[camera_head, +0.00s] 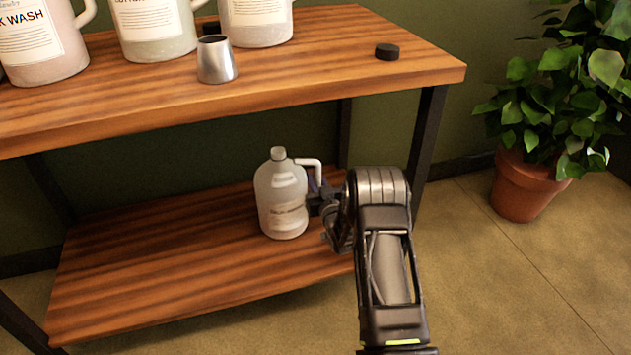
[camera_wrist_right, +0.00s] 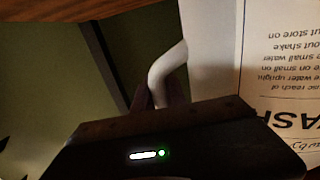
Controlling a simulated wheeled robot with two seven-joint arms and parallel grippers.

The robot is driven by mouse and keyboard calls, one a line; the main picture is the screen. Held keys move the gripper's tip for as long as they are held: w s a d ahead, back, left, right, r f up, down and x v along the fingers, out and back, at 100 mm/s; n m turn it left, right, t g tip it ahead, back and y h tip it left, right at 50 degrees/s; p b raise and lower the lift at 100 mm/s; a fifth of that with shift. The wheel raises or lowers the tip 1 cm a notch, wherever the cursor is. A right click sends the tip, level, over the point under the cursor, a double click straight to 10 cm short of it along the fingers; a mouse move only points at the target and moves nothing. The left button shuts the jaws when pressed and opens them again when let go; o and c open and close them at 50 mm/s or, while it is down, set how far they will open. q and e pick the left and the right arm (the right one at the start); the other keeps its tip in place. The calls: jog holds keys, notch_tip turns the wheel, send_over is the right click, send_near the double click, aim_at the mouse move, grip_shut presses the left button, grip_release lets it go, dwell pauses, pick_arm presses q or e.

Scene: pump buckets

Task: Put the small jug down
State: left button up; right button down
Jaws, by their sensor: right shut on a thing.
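The small jug (camera_head: 281,195) is a whitish, translucent bottle with a label and a side handle. It is upright at the lower shelf (camera_head: 150,270) of the wooden table; I cannot tell whether its base touches the shelf. My right gripper (camera_head: 318,196) reaches in from the right and is shut on the jug's handle. In the right wrist view the white handle (camera_wrist_right: 166,72) runs down between the fingers (camera_wrist_right: 165,98), and the jug's printed label (camera_wrist_right: 275,60) appears upside down at the right. My left gripper is not in view.
The upper tabletop (camera_head: 300,55) overhangs the jug. On it stand several large labelled jugs, a metal cup (camera_head: 215,60) and a black cap (camera_head: 387,52). The lower shelf is clear left of the jug. A potted plant (camera_head: 530,185) stands at right.

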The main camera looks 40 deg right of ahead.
jog(key=c, duration=1.8)
grip_release()
jog(key=shift+f, duration=0.15)
jog(key=o, duration=0.4)
jog(key=shift+o, duration=0.2)
